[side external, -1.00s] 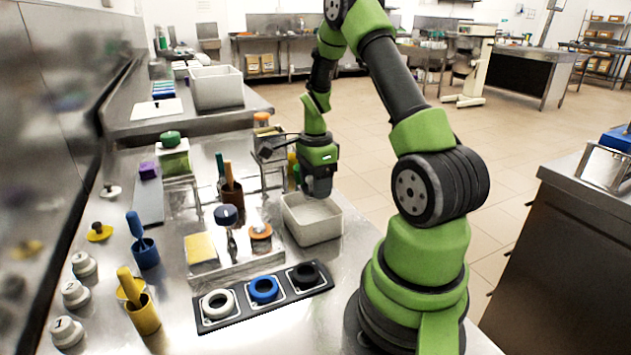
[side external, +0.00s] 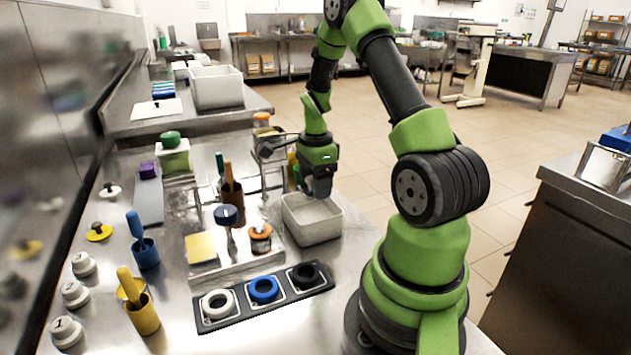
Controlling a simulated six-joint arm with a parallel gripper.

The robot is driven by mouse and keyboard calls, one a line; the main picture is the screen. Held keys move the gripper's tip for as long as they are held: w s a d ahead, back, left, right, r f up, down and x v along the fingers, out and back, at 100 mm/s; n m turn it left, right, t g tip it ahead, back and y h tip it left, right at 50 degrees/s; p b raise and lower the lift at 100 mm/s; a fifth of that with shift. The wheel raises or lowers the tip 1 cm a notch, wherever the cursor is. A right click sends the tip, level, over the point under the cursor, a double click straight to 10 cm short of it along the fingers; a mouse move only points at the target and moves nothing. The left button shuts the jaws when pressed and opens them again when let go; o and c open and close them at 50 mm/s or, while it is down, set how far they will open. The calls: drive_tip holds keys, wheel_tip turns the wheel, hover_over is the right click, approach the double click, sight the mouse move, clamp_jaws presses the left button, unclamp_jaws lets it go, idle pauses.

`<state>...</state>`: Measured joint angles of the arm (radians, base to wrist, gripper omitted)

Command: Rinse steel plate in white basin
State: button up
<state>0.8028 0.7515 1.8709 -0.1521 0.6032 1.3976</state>
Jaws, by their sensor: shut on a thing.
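The white basin (side external: 318,232) is a rectangular open tub on the steel bench, close to my base. My gripper (side external: 318,194) points down over the back part of the basin, with its fingertips at about rim height. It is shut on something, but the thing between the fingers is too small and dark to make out. I cannot clearly pick out the steel plate; the gripper and the basin's walls may hide it.
A wire rack (side external: 272,170) stands just left of the gripper. A steel tray (side external: 240,268) with a yellow sponge (side external: 201,248) and round-headed tools lies left of the basin. A black holder (side external: 213,325) with three rings is in front. Yellow (side external: 144,318) and blue (side external: 146,256) cups stand farther left.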

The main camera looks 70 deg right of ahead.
drive_tip(key=shift+r, duration=2)
drive_tip(key=w+a+r+n, duration=0.2)
drive_tip(key=a+n, duration=0.9)
drive_tip(key=n, duration=0.2)
drive_tip(key=w+a+r+n, duration=0.2)
drive_tip(key=w+a+n, duration=0.1)
drive_tip(key=a+n, duration=0.8)
drive_tip(key=n, duration=0.3)
drive_tip(key=shift+w+a+r, duration=0.2)
drive_tip(key=shift+a+r, duration=0.15)
drive_tip(key=shift+r, duration=0.05)
